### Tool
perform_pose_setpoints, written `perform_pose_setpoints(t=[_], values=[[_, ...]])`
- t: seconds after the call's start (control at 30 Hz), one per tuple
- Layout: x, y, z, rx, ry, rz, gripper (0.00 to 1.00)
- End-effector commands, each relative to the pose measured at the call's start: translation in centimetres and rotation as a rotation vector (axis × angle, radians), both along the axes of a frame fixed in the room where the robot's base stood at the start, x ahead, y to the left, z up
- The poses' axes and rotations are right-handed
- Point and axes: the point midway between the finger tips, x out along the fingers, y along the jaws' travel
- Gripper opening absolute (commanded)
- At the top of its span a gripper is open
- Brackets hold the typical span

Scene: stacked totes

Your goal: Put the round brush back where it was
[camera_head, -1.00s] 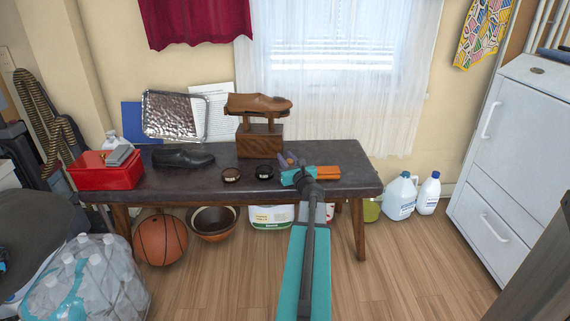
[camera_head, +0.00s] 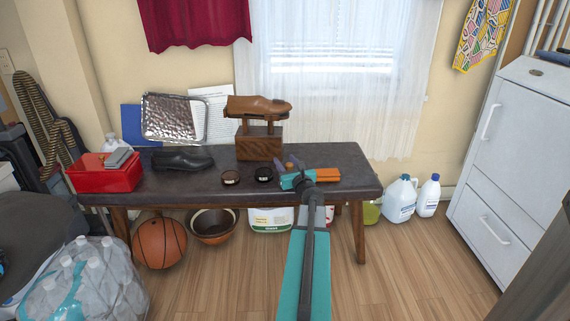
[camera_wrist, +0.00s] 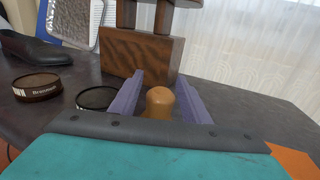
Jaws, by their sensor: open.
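The round brush shows in the wrist view as a rounded tan wooden knob (camera_wrist: 159,103); its lower part is hidden behind my gripper's body. My gripper (camera_wrist: 159,80) is open, with one purple finger on each side of the knob. I cannot tell whether the fingers touch it. In the head view my gripper (camera_head: 290,162) is low over the right part of the dark bench (camera_head: 225,192), and the brush is mostly hidden there. Two round polish tins, one brown-lidded (camera_head: 230,177) and one black (camera_head: 263,174), lie left of my gripper.
A black shoe (camera_head: 183,161), a red box (camera_head: 105,178) and a foil tray (camera_head: 174,117) are farther left. The bench's right end is clear.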

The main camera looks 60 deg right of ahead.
Motion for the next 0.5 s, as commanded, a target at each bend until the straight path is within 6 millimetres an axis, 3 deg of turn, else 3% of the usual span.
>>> perform_pose_setpoints(t=[0.13, 0.5], values=[[0.0, 0.0, 0.4, 0.0, 0.0, 0.0, 0.43], [-2.6, 2.1, 0.4, 0.0, 0.0, 0.0, 0.43]])
